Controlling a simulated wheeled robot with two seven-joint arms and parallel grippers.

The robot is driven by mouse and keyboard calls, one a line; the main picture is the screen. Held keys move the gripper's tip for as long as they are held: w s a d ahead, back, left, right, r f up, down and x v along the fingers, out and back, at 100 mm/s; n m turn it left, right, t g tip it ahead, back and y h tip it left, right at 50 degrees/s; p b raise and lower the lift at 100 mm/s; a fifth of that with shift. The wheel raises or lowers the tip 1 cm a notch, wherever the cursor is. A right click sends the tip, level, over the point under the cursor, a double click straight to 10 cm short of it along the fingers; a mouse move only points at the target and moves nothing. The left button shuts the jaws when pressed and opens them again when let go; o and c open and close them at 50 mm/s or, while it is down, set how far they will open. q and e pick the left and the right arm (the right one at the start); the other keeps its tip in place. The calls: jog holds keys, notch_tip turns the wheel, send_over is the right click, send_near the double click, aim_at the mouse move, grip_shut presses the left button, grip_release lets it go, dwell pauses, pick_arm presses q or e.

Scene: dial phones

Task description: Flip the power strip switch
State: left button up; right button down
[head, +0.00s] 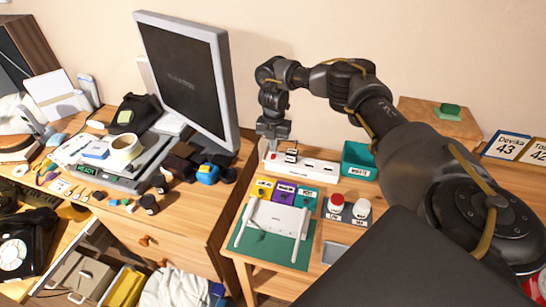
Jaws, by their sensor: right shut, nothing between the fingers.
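The white power strip (318,168) lies on the wooden side table, behind the coloured cards. A small dark and red detail, which may be its switch (274,156), shows at its left end; its position is too small to tell. My right gripper (272,147) points down just above and behind that left end, shut and empty. I cannot tell whether its fingertips touch the strip. My left gripper is not in view.
A white router (277,216) sits on a green mat (262,249) in front of the strip. A teal bin (358,158) stands at the strip's right. Red- and white-capped bottles (335,203) stand at the front right. A monitor (190,75) rises at the left.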

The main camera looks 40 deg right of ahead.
aim_at(274, 155)
jog(key=shift+s+f+b, duration=0.1)
jog(key=shift+f+b, duration=0.35)
jog(key=shift+f, duration=0.5)
dwell(0.6)
jog(key=shift+r+p, duration=0.75)
jog(key=shift+p, duration=0.05)
notch_tip(274, 155, up, 6)
jog(key=p, duration=0.5)
jog(key=shift+f, duration=0.2)
jog(key=shift+f, duration=0.1)
